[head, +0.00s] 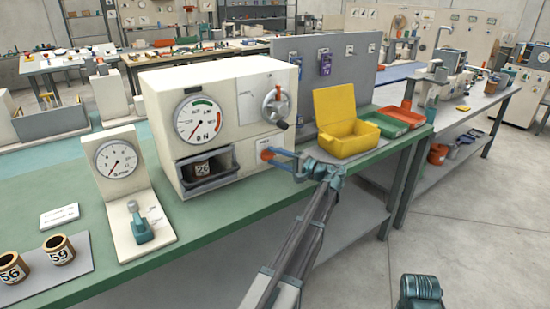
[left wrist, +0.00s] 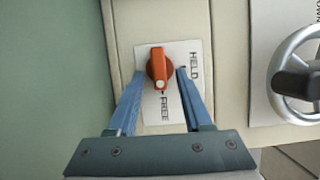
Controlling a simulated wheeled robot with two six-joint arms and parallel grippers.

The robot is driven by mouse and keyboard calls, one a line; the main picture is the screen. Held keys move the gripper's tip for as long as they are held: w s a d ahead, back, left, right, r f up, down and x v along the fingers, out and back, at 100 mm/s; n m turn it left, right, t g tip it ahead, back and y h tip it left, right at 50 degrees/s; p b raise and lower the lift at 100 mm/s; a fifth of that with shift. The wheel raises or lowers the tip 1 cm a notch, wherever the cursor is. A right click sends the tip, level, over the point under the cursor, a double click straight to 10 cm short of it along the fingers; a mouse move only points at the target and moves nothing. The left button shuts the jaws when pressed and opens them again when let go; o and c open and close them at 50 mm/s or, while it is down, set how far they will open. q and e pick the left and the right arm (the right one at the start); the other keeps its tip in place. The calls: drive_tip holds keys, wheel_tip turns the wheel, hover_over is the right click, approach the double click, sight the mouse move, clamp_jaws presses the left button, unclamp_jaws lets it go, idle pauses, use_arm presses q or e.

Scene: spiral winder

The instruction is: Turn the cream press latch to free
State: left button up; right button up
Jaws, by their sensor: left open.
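The cream press (head: 222,85) stands on the green bench, with a dial and a handwheel on its front. Its latch is an orange knob (left wrist: 157,66) on a white plate marked HELD and FREE in the left wrist view. The knob's white-tipped pointer is turned down toward the FREE mark. The latch also shows in the head view (head: 265,154), partly behind my fingers. My left gripper (head: 275,154) is open, its blue fingers on either side of the knob; contact cannot be told. A teal part of my right arm shows at the lower right; its fingers are not clear.
The handwheel (head: 276,105) is just above the latch. A yellow open box (head: 347,140) and red and green trays stand to the right. A gauge stand (head: 125,180) is at the left.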

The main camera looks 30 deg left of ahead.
use_arm(q)
drive_tip(key=d, duration=1.4)
drive_tip(key=shift+a+f, duration=0.1)
